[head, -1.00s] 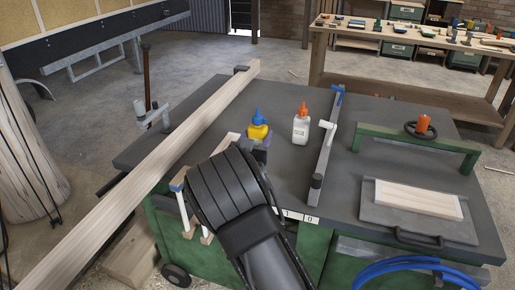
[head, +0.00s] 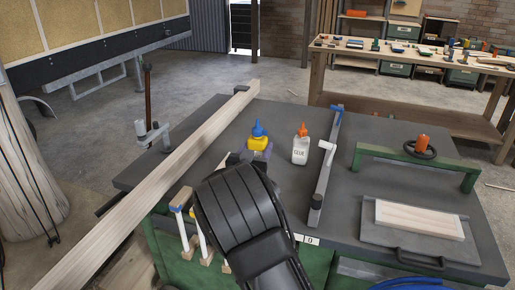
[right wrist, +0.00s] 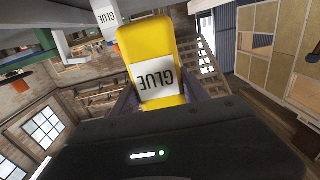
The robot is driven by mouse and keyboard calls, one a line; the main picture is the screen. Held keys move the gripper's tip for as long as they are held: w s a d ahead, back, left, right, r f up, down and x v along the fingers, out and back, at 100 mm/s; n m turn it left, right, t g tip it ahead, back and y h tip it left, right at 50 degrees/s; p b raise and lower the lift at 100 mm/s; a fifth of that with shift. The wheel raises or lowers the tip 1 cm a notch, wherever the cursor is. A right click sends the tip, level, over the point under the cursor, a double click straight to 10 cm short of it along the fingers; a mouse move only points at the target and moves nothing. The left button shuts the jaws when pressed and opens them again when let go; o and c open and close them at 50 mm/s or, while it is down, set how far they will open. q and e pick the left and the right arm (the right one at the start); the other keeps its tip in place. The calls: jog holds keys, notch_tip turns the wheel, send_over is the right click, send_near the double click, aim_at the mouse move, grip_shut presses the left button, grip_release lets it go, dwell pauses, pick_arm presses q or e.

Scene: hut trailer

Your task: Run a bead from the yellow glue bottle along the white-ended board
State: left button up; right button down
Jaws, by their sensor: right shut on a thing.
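The yellow glue bottle (head: 257,144) with a blue cap is upright over the dark bench top, left of the white glue bottle. My right gripper (head: 261,154) is shut on it, with purple fingers on its sides; my wrist hides its base in the head view. The right wrist view shows the yellow bottle (right wrist: 150,55) and its GLUE label, upside down. I cannot tell if its base touches the bench. The pale board (head: 420,218) with whitish ends lies on a grey plate at the bench's right, away from the gripper. My left gripper is out of view.
A white glue bottle (head: 300,148) with an orange cap stands close by. A grey bar (head: 323,180) with a white lever separates it from the board. A green frame (head: 400,160) rises behind the board. A long timber (head: 150,180) crosses the bench's left.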

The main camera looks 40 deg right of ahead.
aim_at(256, 128)
notch_tip(256, 128, up, 8)
jog(key=p, duration=0.6)
jog(key=shift+p, duration=0.4)
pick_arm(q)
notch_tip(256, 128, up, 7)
pick_arm(e)
jog(key=shift+a+f, duration=0.25)
jog(key=shift+a, duration=0.05)
jog(key=s+a+f+n+t+y, duration=0.1)
jog(key=a+f+n+t+y, duration=0.1)
jog(key=a, duration=0.7)
jog(key=s+a+f+n+t+y, duration=0.1)
jog(key=a+f+n+t+y, duration=0.1)
jog(key=a+f+n+y, duration=0.3)
jog(key=s+a+f+n+t+y, duration=0.1)
jog(key=a+f+n+t+y, duration=0.2)
jog(key=a+y, duration=0.4)
jog(key=a+f, duration=0.1)
jog(key=a, duration=0.6)
jog(key=shift+s, duration=0.15)
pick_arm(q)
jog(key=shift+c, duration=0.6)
pick_arm(e)
jog(key=shift+f, duration=0.1)
